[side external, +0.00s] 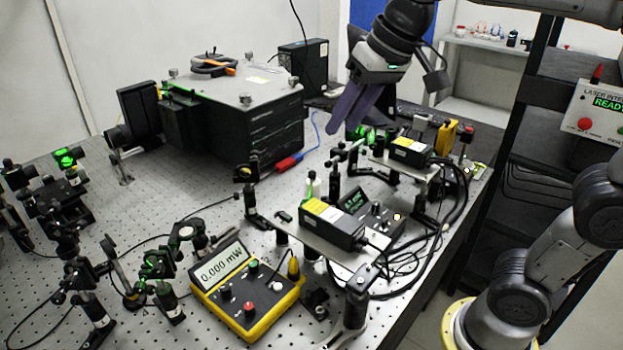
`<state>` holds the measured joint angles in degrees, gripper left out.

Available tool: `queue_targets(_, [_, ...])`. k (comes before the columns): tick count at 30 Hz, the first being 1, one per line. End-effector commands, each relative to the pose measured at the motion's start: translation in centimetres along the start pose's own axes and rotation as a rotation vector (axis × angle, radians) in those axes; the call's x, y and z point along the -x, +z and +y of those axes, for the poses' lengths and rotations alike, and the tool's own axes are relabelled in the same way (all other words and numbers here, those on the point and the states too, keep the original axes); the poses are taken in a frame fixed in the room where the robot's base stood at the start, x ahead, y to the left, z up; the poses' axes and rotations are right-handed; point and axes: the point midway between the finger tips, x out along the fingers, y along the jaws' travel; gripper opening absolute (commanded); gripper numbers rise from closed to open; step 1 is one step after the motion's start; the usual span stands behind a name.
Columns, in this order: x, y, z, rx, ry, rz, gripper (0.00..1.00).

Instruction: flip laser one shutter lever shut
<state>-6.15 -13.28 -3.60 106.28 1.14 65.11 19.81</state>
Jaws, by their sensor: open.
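Two black laser boxes with yellow labels stand on raised plates at the right of the bench. The nearer laser box (332,224) is at the centre front, and the farther laser box (410,152) is behind it to the right. I cannot tell which is laser one, and I cannot make out a shutter lever or its position. My gripper (350,124) hangs at the upper middle with its purple-grey fingers pointing down and left. It is open, appears empty, and looks above the bench, apart from both laser boxes.
A yellow power meter (246,286) reads 0.000 mW. A large black box (250,120) stands at the back. Optics mounts crowd the left and the area below my gripper. Black cables (440,240) run along the right edge. An interlock box (600,108) shows READY.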

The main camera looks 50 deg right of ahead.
Motion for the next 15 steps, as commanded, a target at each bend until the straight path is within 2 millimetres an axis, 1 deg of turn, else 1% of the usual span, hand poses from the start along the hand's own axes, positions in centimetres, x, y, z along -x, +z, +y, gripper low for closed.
queue_targets(1, [-0.5,-0.2,-0.2,0.005,0.002,-0.012,0.4])
queue_targets(8, [-2.5,0.0,-0.4,0.011,0.006,-0.028,0.4])
queue_targets(11, [-4.1,0.2,-0.3,0.012,0.007,-0.03,0.4])
queue_targets(15, [-6.9,0.2,-0.3,0.012,0.006,-0.03,0.4])
